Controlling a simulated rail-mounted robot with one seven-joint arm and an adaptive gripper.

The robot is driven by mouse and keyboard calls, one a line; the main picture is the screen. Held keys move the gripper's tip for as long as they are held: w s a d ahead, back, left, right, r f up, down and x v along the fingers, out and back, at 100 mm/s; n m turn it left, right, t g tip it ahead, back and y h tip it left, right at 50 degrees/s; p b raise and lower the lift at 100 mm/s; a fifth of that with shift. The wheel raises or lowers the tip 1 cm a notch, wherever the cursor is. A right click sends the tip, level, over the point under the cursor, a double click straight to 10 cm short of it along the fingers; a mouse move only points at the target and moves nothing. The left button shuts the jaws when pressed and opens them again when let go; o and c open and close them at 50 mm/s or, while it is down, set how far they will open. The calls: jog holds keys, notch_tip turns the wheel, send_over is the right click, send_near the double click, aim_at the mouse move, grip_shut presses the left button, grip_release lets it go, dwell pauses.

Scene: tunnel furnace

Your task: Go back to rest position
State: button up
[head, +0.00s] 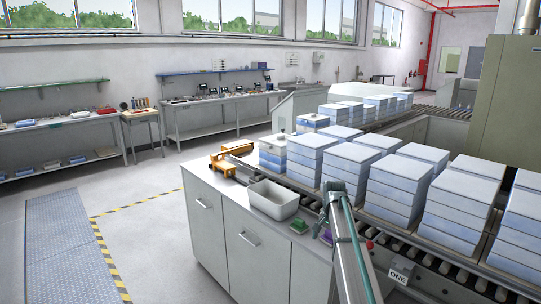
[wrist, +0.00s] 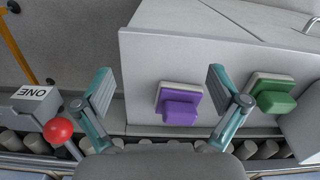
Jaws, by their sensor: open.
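My gripper (wrist: 160,80) shows in the wrist view with its two teal fingers spread wide apart and nothing between them. Beyond the fingers, a purple button block (wrist: 180,104) sits on the light cabinet top, between the fingers in the picture. A green button block (wrist: 273,93) lies right of the right finger. In the head view my arm (head: 350,240) reaches up from the bottom edge, beside the conveyor. The purple block (head: 326,236) and the green block (head: 299,226) show just left of it. I cannot make out the fingers clearly there.
A red knob (wrist: 58,130) on a lever and a box marked ONE (wrist: 38,100) stand left of my gripper in the wrist view. Stacks of pale blue-white blocks (head: 396,190) fill the roller conveyor. A white bin (head: 272,199) stands on the cabinet (head: 225,225). Floor at left is open.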

jog(key=s+a+f+n+g, duration=0.1)
jog(key=s+f+n+g, duration=0.1)
jog(key=s+f, duration=1.2)
jog(key=s+a+f+n+g, duration=0.2)
jog(key=s+f, duration=1.2)
jog(key=s, duration=1.5)
jog(key=s+a+f+n+g, duration=0.1)
jog(key=s+f+n, duration=0.3)
jog(key=s+f, duration=1.1)
jog(key=s+g, duration=0.1)
jog(key=s, duration=0.6)
jog(key=shift+a+g, duration=0.25)
jog(key=shift+g, duration=0.15)
